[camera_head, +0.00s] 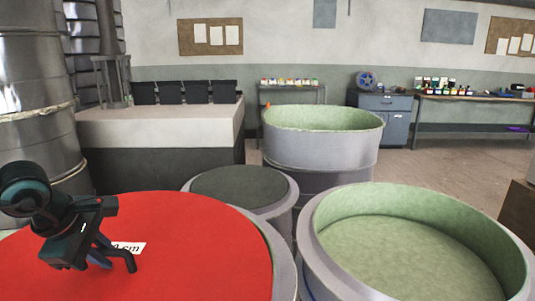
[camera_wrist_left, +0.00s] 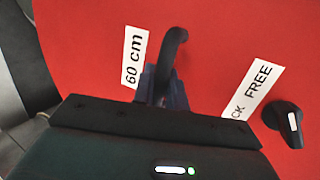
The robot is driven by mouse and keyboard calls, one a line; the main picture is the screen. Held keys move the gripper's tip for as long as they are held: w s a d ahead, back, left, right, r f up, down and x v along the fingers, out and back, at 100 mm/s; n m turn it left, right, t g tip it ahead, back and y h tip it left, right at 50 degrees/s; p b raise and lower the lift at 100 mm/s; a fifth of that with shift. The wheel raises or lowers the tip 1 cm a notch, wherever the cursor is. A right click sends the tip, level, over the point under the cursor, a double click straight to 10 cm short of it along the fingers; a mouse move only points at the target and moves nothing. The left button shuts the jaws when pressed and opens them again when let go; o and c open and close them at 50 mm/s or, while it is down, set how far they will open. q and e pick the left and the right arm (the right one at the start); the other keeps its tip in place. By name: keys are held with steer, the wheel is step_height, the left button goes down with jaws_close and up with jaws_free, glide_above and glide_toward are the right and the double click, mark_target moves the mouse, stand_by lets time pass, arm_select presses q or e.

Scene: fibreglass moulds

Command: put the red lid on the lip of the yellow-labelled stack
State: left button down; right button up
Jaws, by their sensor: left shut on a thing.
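The red lid (camera_head: 190,235) fills the lower left of the head view. A white label reading "60 cm" (camera_wrist_left: 134,57) shows on it in the left wrist view, with a second label ending in "FREE" (camera_wrist_left: 252,90) and a black knob (camera_wrist_left: 287,122). My left gripper (camera_head: 108,258) is shut on the lid's dark bar handle (camera_wrist_left: 174,50). A grey rim (camera_head: 284,262) shows along the lid's right edge; I cannot tell whether the lid rests on it or hovers above. No yellow label shows. My right gripper is not in view.
An open round mould (camera_head: 415,240) with a green inside stands close at the right. A smaller dark-topped drum (camera_head: 240,188) stands just beyond the lid. A larger open tub (camera_head: 320,150) stands behind, beside a pale counter (camera_head: 160,125). A tall metal column (camera_head: 40,90) rises at left.

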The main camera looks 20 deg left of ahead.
mark_target(137, 242)
arm_select(q)
steer(key=w, duration=0.3)
steer(key=shift+d+r, duration=0.15)
steer(key=shift+w+d+p, duration=0.2)
steer(key=shift+w+p, duration=0.35)
steer(key=shift+p, duration=0.25)
steer(key=shift+w+p, duration=0.3)
steer(key=shift+w+a+p, duration=0.25)
steer(key=shift+w+p, duration=0.35)
steer(key=shift+p, duration=0.15)
steer(key=shift+w+a, duration=0.15)
steer(key=shift+w, duration=0.15)
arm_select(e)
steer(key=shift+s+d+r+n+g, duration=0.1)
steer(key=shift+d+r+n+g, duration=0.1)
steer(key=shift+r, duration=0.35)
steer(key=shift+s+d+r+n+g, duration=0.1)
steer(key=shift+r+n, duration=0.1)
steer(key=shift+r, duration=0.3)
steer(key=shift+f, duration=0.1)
arm_select(q)
steer(key=shift+s, duration=0.1)
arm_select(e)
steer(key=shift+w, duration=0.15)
